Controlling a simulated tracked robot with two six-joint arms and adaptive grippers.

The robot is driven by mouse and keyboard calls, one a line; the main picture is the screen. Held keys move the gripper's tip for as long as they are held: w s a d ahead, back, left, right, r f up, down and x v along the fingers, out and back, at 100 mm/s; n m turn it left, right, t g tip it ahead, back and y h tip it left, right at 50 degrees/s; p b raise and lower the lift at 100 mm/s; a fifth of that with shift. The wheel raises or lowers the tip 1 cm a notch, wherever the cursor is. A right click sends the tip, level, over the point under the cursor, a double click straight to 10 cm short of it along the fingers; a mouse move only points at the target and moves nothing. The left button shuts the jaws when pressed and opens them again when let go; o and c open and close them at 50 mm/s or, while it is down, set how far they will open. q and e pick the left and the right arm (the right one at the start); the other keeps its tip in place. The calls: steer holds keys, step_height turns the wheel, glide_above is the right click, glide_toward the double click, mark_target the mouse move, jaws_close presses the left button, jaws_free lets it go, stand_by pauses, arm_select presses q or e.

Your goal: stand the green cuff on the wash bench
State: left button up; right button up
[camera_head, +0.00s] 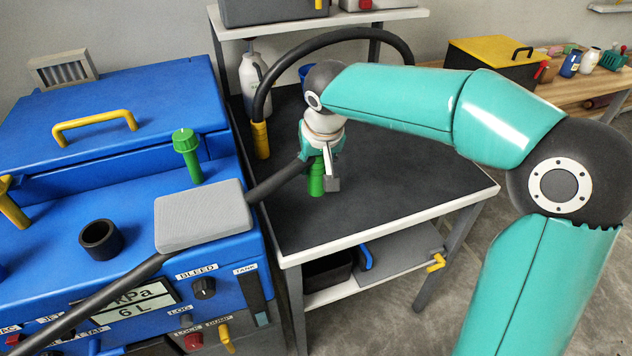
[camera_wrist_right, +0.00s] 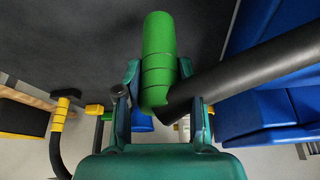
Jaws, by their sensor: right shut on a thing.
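The green cuff (camera_head: 316,180) is a short upright cylinder at the wash bench (camera_head: 410,175), seen against its dark top. My right gripper (camera_head: 322,158) is shut on it from above. In the right wrist view the cuff (camera_wrist_right: 158,40) sits between the two fingers of the right gripper (camera_wrist_right: 158,72). I cannot tell whether the cuff's lower end touches the bench top. A black tube (camera_wrist_right: 260,72) runs close beside the cuff; whether they touch is unclear. My left gripper is not in view.
A blue machine (camera_head: 60,240) with a green-capped post (camera_head: 186,155) and a grey pad (camera_head: 203,215) stands left of the bench. A black hose (camera_head: 330,36) arches over the bench's back. A white bottle (camera_head: 252,75) stands back left. The bench's right part is clear.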

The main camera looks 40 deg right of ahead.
mark_target(317, 178)
steer(key=shift+f+b, duration=0.4)
steer(key=shift+f, duration=1.85)
steer(key=shift+f, duration=0.15)
steer(key=o, duration=1.2)
steer(key=shift+c, duration=0.2)
steer(key=shift+r, duration=0.3)
steer(key=p+v, duration=0.2)
steer(key=v, duration=1)
steer(key=shift+s+a+f, duration=0.1)
steer(key=shift+f, duration=0.1)
